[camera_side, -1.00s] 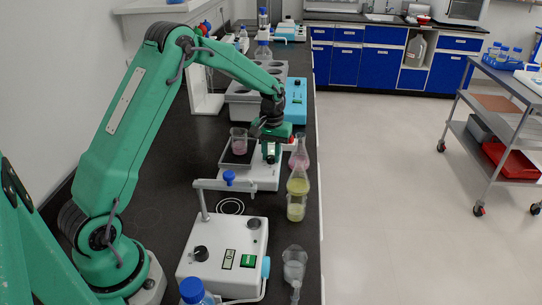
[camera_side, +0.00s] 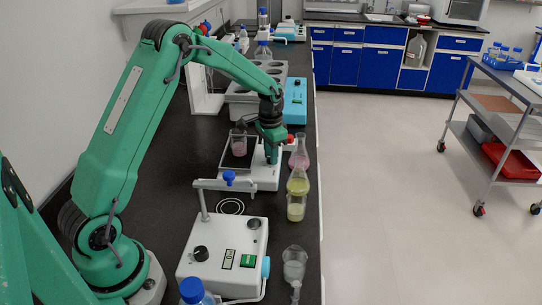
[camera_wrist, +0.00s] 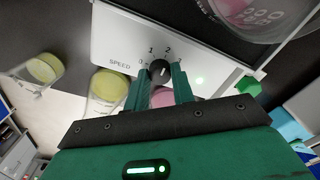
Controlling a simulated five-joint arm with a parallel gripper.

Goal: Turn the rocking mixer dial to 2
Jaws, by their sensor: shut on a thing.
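The rocking mixer (camera_side: 262,184) is a white box with a dark platform on top, standing mid-bench in the side view. Its front panel (camera_wrist: 112,42) shows in the wrist view with "SPEED", the figures 1 and 2, and a lit green light. The black dial (camera_wrist: 159,71) sits below the figures. My gripper (camera_wrist: 160,76) has its two green fingers on either side of the dial and is shut on it. The dial's pale mark appears to point up toward the figures; its exact setting is hard to read. In the side view my gripper (camera_side: 271,158) hides the dial.
A beaker of pink liquid (camera_side: 239,143) stands on the mixer's platform. Flasks with pink (camera_side: 299,158) and yellow (camera_side: 297,188) liquid stand close to its right, near the bench edge. Another white device with a knob (camera_side: 222,250) is in front. A blue-topped device (camera_side: 296,98) stands behind.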

